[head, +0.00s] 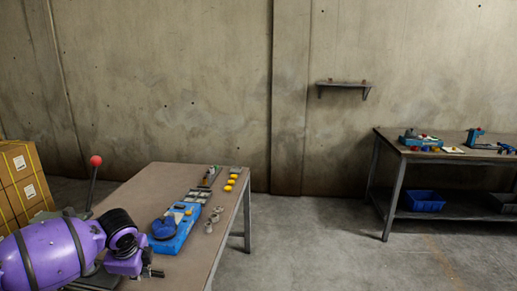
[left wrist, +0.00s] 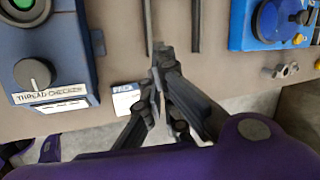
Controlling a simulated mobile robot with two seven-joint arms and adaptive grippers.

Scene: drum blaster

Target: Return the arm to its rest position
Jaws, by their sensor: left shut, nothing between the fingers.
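My left gripper (head: 152,272) is at the near edge of the workbench (head: 150,185), with the purple arm coming in from the lower left. In the left wrist view its dark fingers (left wrist: 158,66) are closed together with nothing between them. They are above the brown bench top, apart from the objects there. My right arm and gripper are not in either view.
A blue device (head: 174,232), grey metal parts (head: 213,219) and yellow pieces (head: 231,180) sit on the bench. A red-knobbed lever (head: 95,161) rises behind my arm. A thread checker box (left wrist: 50,70) is left of the fingers. A second table (head: 400,150) stands right; floor between is clear.

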